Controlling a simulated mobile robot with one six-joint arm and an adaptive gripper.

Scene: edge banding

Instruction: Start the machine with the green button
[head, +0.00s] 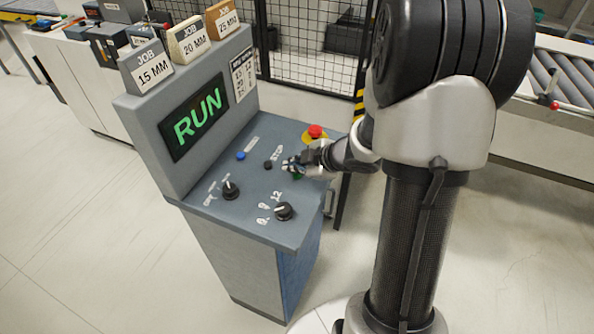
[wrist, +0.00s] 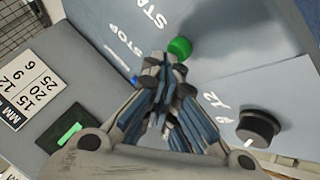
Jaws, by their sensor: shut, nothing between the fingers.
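The green button (wrist: 180,48) sits on the sloping console panel (wrist: 240,80), by the lettering that begins "STA", in the wrist view. My gripper (wrist: 166,64) is shut and empty, with its fingertips right by the near edge of the green button in that view. I cannot tell whether they touch it. In the head view my gripper (head: 290,165) is low over the panel and hides most of the green button. The console's display (head: 195,118) reads RUN in green letters.
A black button (head: 267,165) by "STOP", a blue button (head: 240,156) and a red emergency button (head: 315,131) are near my gripper. Two black knobs (head: 231,188) (head: 284,211) stand on the panel's front. Job blocks (head: 189,41) line the console top. A mesh fence (head: 310,45) stands behind.

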